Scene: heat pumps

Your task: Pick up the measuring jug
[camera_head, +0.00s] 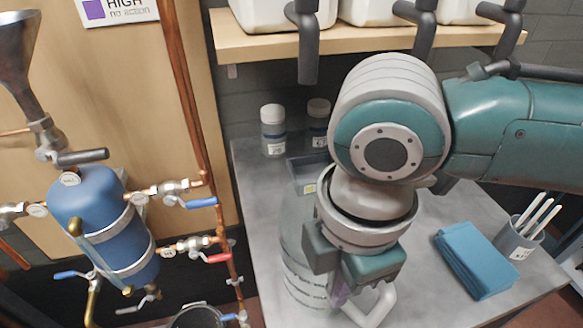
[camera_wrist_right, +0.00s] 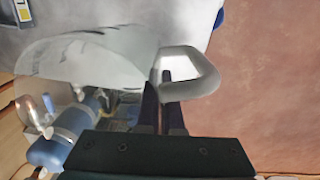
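The clear measuring jug (camera_head: 302,283) with dark marks stands at the left front of the grey worktop. Its pale handle (camera_head: 378,308) sticks out to the right. My right gripper (camera_head: 345,292) reaches down at the handle, and the wrist hides much of the jug. In the wrist view, the jug (camera_wrist_right: 85,60) lies left of the fingers and the handle loop (camera_wrist_right: 207,72) right of them. The two dark fingers (camera_wrist_right: 160,98) are close together, with a pale part of the handle between their tips. My left gripper is not in view.
A folded blue cloth (camera_head: 474,260) and a cup of white sticks (camera_head: 519,240) are on the right of the worktop (camera_head: 425,285). Two small bottles (camera_head: 273,132) stand at the back, below a shelf (camera_head: 262,47) with white containers. A blue tank (camera_head: 102,225) with valves hangs left.

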